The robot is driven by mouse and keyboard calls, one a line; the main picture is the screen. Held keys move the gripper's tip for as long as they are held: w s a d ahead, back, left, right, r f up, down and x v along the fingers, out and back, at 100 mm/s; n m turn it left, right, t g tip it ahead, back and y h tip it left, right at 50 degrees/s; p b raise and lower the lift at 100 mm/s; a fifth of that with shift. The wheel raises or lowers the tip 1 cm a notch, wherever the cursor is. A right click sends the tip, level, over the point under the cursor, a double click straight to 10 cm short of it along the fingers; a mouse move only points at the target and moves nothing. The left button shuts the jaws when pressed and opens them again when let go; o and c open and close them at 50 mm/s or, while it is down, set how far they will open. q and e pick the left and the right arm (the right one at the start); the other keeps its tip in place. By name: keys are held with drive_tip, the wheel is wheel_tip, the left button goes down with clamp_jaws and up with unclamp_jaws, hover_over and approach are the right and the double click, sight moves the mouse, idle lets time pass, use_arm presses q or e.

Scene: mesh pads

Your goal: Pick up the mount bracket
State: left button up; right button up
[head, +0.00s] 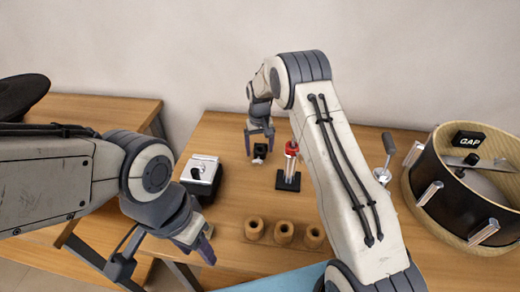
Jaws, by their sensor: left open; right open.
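A small black piece with a pale top (259,152), which looks like the mount bracket, sits on the wooden table toward the back. My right gripper (260,143) hangs over it with its fingers pointing down, open, one finger on each side of the pale top. Whether the fingers touch it cannot be told. My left gripper (200,246) is open and empty at the table's front left edge, well away from the piece.
A black block with a silver top (203,170) stands to the left. A red-topped post on a black base (289,180) stands close right of the piece. A drum (438,192) and a metal stand part (383,175) are at right.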

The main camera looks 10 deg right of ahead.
drive_tip(key=shift+f, duration=0.5)
clamp_jaws()
drive_tip(key=shift+r, duration=0.1)
wheel_tip(320, 180, up, 10)
drive_tip(key=shift+b, duration=0.4)
